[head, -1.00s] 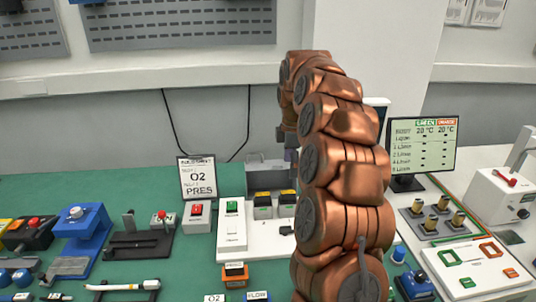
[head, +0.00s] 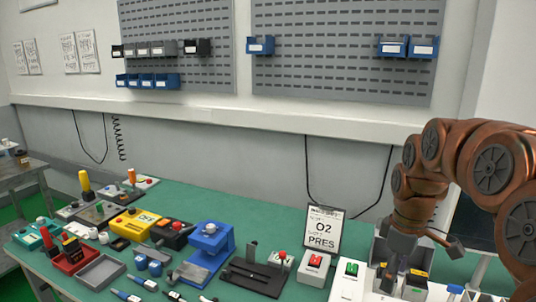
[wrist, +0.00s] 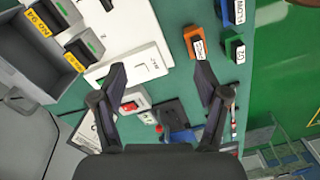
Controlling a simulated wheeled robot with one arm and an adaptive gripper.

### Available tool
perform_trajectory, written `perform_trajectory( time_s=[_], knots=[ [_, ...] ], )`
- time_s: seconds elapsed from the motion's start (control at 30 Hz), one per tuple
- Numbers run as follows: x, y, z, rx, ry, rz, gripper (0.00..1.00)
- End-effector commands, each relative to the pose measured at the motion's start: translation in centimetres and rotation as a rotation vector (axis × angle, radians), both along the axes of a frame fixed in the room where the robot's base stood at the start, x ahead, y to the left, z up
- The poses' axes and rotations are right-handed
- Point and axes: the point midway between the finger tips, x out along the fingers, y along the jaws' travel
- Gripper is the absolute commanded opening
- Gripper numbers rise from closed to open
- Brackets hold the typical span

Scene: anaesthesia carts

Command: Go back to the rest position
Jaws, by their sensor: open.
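My gripper (wrist: 160,76) is open in the wrist view, its two dark fingers spread with nothing between the tips. Under it lie a white panel (wrist: 128,40) and the green bench top (wrist: 185,93). In the head view my copper-coloured arm comes in from the right and bends down over the right end of the bench. There the gripper's fingers are hard to make out among the white boxes. No marker for a rest position shows.
A blue fixture (head: 210,245), black stand (head: 250,277) and yellow box (head: 133,222) crowd the bench to the left. An orange block (wrist: 194,42) lies near the gripper. The bench's back strip is clear.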

Motion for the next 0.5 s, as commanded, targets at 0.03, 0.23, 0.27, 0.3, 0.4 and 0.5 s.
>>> perform_trajectory(
  time_s=[0.03,0.23,0.27,0.3,0.4,0.5],
  knots=[
    [-1.2,0.8,0.1,-0.001,0.003,-0.025,0.74],
    [-6.0,3.7,-0.7,-0.012,0.037,-0.158,0.74],
    [-6.7,4.1,-0.8,-0.014,0.041,-0.179,0.74],
    [-7.7,4.6,-0.9,-0.016,0.045,-0.208,0.74],
    [-10.2,5.6,-1.6,-0.025,0.06,-0.283,0.74],
    [-12.8,6.5,-2.3,-0.035,0.073,-0.36,0.74]
  ],
)
